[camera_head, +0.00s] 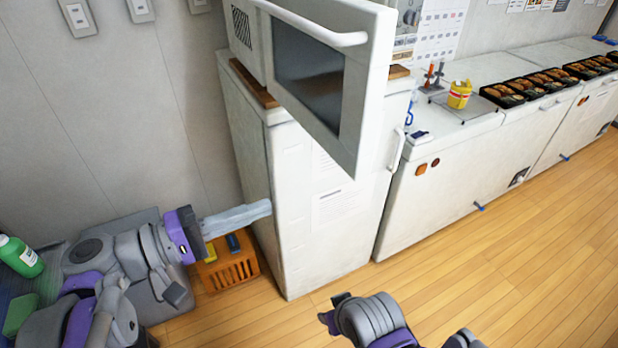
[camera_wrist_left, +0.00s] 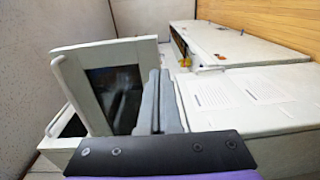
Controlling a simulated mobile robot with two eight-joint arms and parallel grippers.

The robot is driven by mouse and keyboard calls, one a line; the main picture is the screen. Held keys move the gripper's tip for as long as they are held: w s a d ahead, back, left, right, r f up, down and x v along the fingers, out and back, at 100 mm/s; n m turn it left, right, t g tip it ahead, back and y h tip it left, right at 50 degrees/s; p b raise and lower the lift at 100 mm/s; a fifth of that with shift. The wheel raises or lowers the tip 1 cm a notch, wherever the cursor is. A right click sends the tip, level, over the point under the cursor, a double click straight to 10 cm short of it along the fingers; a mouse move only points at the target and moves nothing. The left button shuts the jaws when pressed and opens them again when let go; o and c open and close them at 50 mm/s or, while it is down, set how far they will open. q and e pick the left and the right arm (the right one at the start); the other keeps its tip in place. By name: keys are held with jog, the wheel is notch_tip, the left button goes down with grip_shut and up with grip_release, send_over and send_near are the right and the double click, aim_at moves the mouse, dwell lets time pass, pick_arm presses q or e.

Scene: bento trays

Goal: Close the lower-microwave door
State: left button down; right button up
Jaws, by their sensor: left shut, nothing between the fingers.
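The white microwave (camera_head: 259,45) stands on top of a white cabinet. Its door (camera_head: 367,88) is swung wide open towards me, with a dark window and a white bar handle (camera_head: 310,24). In the left wrist view the open door (camera_wrist_left: 149,54) shows behind and left of the fingers. My left gripper (camera_head: 268,207) is shut and empty, pointing right, below the door's level in the head view. Its fingertips overlap the cabinet's left side; I cannot tell whether they touch it. The left fingers also show in the wrist view (camera_wrist_left: 161,88). My right gripper's fingers do not show.
The white cabinet (camera_head: 300,215) stands under the microwave. An orange basket (camera_head: 226,268) is on the floor beside it. White counters (camera_head: 450,165) with a yellow container (camera_head: 459,94) and several bento trays (camera_head: 545,80) run right. The wooden floor (camera_head: 500,265) is clear in front.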

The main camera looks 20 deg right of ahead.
pick_arm(q)
jog(key=r, duration=0.1)
jog(key=p, duration=0.1)
send_near(347, 170)
jog(key=d, duration=0.6)
jog(key=shift+w+d+f, duration=0.1)
jog(key=shift+w+d, duration=0.25)
jog(key=shift+d, duration=0.05)
